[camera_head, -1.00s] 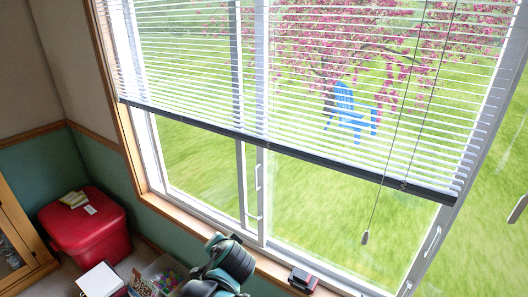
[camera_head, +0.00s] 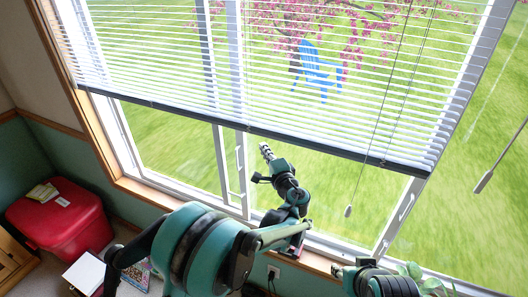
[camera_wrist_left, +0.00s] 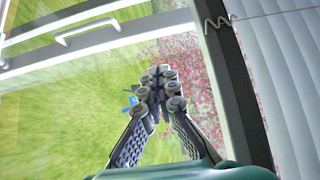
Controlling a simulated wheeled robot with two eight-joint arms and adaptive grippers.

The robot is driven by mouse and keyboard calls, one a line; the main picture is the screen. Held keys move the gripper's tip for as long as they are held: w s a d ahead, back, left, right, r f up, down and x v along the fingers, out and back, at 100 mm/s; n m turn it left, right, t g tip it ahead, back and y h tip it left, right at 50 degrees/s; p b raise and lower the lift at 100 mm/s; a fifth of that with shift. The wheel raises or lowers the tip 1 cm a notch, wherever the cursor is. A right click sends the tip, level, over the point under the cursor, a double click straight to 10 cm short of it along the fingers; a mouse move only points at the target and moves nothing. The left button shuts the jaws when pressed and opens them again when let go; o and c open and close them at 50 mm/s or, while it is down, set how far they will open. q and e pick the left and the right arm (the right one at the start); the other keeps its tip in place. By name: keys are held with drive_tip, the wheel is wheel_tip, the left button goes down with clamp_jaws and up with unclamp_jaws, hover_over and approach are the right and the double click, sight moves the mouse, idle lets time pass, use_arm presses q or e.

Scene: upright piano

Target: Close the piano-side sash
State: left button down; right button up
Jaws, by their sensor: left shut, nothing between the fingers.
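The window's sashes (camera_head: 245,206) show below the blind, with two upright rails close together near the middle and white pull handles. The piano is out of view, so I cannot tell which sash is piano-side. My left gripper (camera_head: 267,153) is shut and empty, raised in front of the pane just right of the middle rails, near the blind's bottom bar. In the left wrist view the shut gripper (camera_wrist_left: 156,92) points at the grass outside, between a rail with a white handle (camera_wrist_left: 88,31) and a dark bar. I cannot tell whether it touches anything. My right gripper does not show.
The lowered blind (camera_head: 300,95) covers the upper window, and its cord tassel (camera_head: 348,211) hangs to the right. A wooden sill (camera_head: 325,264) runs below. A red bin (camera_head: 60,215) stands at left. A plant (camera_head: 430,282) is at lower right.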

use_arm(q)
drive_tip(key=w+a+b, duration=0.1)
drive_tip(key=w+a, duration=0.5)
drive_tip(key=w, duration=0.1)
drive_tip(key=shift+a, duration=0.15)
drive_tip(key=shift+a, duration=0.1)
drive_tip(key=w+a, duration=0.1)
drive_tip(key=a, duration=0.3)
drive_tip(key=w+a, duration=0.2)
drive_tip(key=a, duration=0.2)
drive_tip(key=w+a, duration=0.1)
drive_tip(key=a, duration=0.3)
drive_tip(key=shift+w+a+b, duration=0.25)
drive_tip(key=shift+a+b, duration=0.1)
drive_tip(key=shift+b, duration=0.05)
